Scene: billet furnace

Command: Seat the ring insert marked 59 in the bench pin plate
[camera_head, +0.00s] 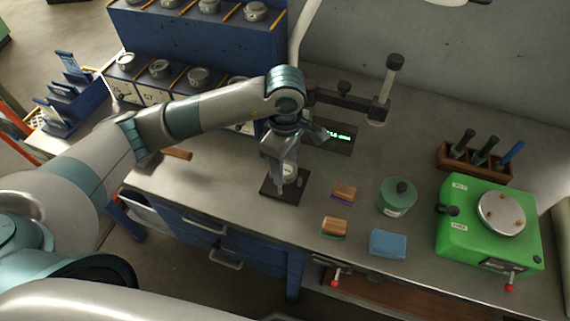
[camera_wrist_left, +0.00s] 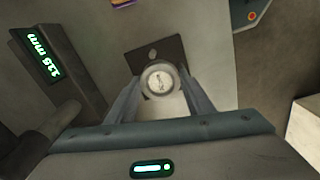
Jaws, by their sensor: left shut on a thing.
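My left gripper (camera_head: 286,178) points down above the dark bench pin plate (camera_head: 270,188) and is shut on a pale metal ring insert (camera_head: 289,170). In the left wrist view the ring insert (camera_wrist_left: 160,79) sits between the two fingertips (camera_wrist_left: 160,88), its round face toward the camera. Its mark is too small to read. The ring overlaps the near part of the pin plate (camera_wrist_left: 173,49), and a small pin shows beyond it. I cannot tell whether the ring touches the plate. My right gripper is not in view.
A blue rack (camera_head: 200,38) with several ring inserts stands at the back left. A gauge with a lit display (camera_head: 339,135) stands behind the plate.

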